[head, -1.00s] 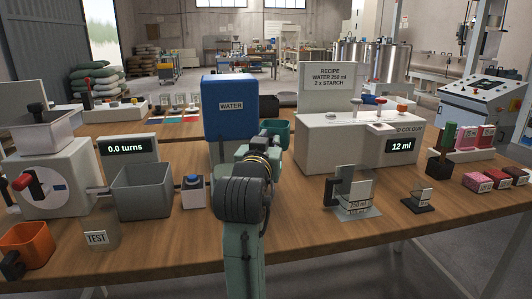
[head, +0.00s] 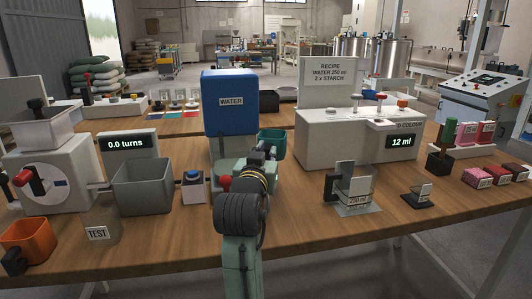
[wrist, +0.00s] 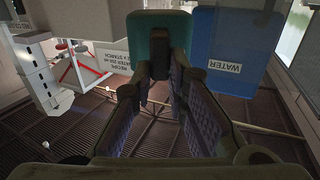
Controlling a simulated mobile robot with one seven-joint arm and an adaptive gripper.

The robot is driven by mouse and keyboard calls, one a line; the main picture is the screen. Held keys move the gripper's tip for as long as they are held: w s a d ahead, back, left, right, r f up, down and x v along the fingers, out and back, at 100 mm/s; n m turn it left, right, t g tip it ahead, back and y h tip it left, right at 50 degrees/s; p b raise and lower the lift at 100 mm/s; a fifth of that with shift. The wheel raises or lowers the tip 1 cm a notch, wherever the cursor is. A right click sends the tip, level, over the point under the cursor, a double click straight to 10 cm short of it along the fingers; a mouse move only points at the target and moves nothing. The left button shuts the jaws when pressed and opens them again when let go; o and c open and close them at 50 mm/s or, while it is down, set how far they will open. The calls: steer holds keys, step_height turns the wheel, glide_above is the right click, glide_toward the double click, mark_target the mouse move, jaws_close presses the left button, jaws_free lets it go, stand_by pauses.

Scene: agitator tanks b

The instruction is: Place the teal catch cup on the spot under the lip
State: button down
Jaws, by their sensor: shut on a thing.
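The teal catch cup (head: 273,141) shows in the head view just right of the blue water tank, beyond my arm. In the wrist view the cup (wrist: 150,32) is at the top middle, with a dark handle between my fingers. My gripper (wrist: 165,82) is shut on that handle. In the head view my arm hides the fingers and the cup's lower part, so I cannot tell its height above the table. The white colour machine (head: 350,143) stands to the right, with a projecting ledge (head: 384,125) at its front. I cannot make out a marked spot.
The blue water tank (head: 230,115) is close to the cup's left, with a red part (head: 223,184) below it. A grey bin (head: 155,190) and a small blue-button box (head: 192,188) stand left. A clear 250 ml vessel (head: 356,190) stands right. Table in front of the colour machine is partly clear.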

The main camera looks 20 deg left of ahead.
steer(key=c, duration=1.6)
jaws_free()
steer(key=shift+f, duration=0.15)
